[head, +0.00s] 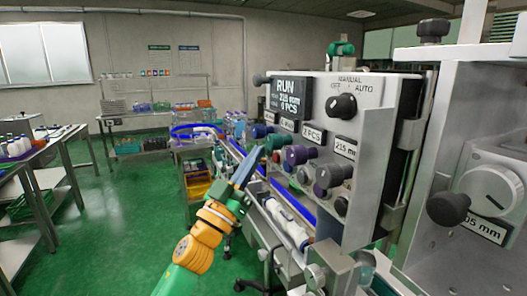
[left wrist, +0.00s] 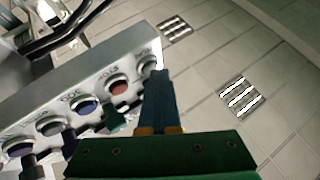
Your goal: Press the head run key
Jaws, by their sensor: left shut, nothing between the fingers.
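The control panel (head: 375,125) is a light grey box on the right of the head view. In the left wrist view a row shows a blue key (left wrist: 86,106), a red key (left wrist: 118,86) and a greenish end key (left wrist: 146,64). Their small labels are not clearly legible, so I cannot tell which is head run. My left gripper (head: 257,152) is shut and empty, its tips (left wrist: 161,76) close beside the end key; contact is unclear.
A black selector knob (head: 342,106) marked MANUAL, OFF, AUTO sits on the panel. A conveyor (head: 290,218) runs beneath. A bench (head: 30,160) stands left, with open green floor (head: 115,220) between.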

